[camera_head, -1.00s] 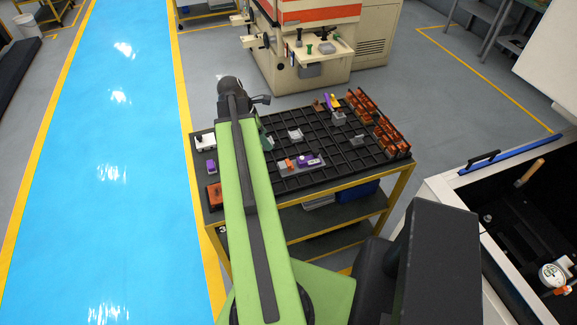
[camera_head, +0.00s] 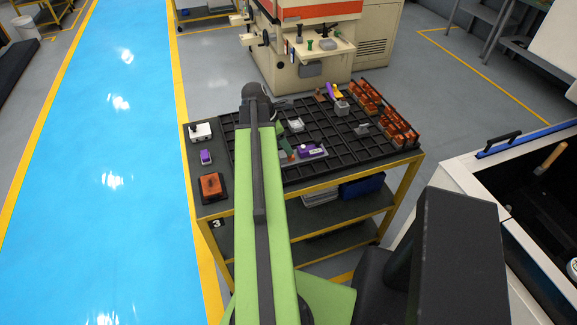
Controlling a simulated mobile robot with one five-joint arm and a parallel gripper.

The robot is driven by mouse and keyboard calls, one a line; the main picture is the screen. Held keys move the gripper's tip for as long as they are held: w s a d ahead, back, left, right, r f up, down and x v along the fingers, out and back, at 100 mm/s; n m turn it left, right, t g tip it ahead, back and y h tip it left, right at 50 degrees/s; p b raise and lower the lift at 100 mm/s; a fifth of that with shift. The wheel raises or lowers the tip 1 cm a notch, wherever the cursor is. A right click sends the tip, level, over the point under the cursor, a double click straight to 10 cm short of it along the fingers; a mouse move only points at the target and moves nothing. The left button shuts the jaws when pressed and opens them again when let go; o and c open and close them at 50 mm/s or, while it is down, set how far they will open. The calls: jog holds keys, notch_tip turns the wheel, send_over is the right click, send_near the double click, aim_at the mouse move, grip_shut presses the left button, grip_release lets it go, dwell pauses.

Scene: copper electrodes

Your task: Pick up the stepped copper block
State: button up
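Several copper-coloured pieces are on the black-topped cart (camera_head: 300,195), and I cannot tell for sure which is the stepped block. One copper block (camera_head: 211,186) sits on a dark base at the cart's near left corner. More copper pieces (camera_head: 398,132) stand in a row along the right side of the grid. A small copper-brown piece (camera_head: 320,93) is at the back edge. My green arm reaches over the left part of the grid. My gripper's fingers are hidden behind the arm, so their state does not show.
A purple-and-grey part (camera_head: 311,151) lies mid-grid, and a small purple part (camera_head: 205,157) and a white part (camera_head: 200,132) lie at left. A beige machine (camera_head: 300,60) stands behind the cart. An open white enclosure (camera_head: 470,180) is at right. The blue floor lane at left is clear.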

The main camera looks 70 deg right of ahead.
jog(key=b+x, duration=0.5)
jog(key=shift+s+a+f, duration=0.25)
jog(key=shift+a, duration=0.05)
jog(key=shift+r, duration=0.2)
grip_shut()
